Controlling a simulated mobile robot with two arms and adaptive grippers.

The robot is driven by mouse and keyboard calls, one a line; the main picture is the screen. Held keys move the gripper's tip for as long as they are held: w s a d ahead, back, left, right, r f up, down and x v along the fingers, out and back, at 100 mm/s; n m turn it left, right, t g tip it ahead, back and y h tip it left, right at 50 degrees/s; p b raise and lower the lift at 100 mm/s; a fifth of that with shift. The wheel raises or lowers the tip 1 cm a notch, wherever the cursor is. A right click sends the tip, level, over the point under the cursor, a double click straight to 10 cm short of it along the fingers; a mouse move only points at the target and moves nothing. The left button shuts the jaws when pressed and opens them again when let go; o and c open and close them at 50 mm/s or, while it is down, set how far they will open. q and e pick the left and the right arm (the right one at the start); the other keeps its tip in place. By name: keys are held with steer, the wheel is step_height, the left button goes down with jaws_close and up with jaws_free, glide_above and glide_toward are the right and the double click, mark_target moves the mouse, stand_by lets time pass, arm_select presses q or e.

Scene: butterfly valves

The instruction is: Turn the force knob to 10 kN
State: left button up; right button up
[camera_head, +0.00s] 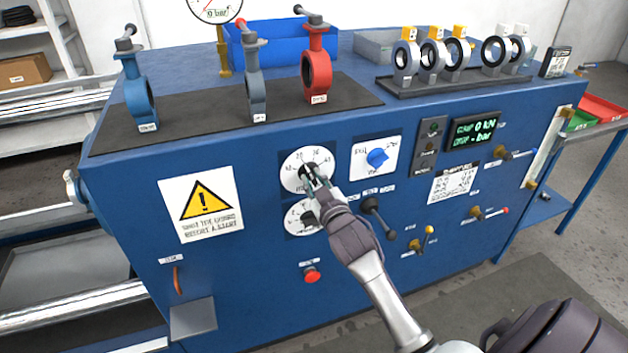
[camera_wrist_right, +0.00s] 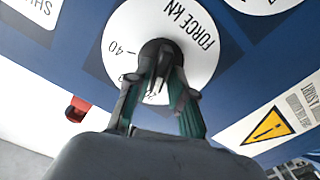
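The force dial (camera_head: 293,165) is the upper white round dial on the blue bench front, with a black knob at its centre. In the right wrist view the dial (camera_wrist_right: 205,62) reads "FORCE KN", with a 40 mark visible. My right gripper (camera_head: 314,177) reaches it from the lower right. In the wrist view its fingers (camera_wrist_right: 160,72) are on both sides of the black force knob (camera_wrist_right: 158,46) and appear to pinch it. The knob's pointer is mostly hidden. The green display (camera_head: 473,133) reads 0 kN on its top line. My left gripper is not in view.
A second dial (camera_head: 294,216) sits just below, partly behind my right gripper. A blue selector (camera_head: 377,157) is to the right, a black lever (camera_head: 375,208) lower right. A red button (camera_head: 312,275) is below. Valves (camera_head: 317,70) stand on top of the bench.

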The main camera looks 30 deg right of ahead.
jaws_close()
steer(key=n+p, duration=0.2)
steer(key=shift+n, duration=0.4)
steer(key=n+p, duration=0.1)
steer(key=n, duration=0.2)
steer(key=shift+a, duration=0.1)
steer(key=shift+f+n+p, duration=0.1)
steer(key=shift+n+p, duration=0.35)
steer(key=shift+n, duration=1.15)
steer(key=shift+o, duration=2.4)
jaws_free()
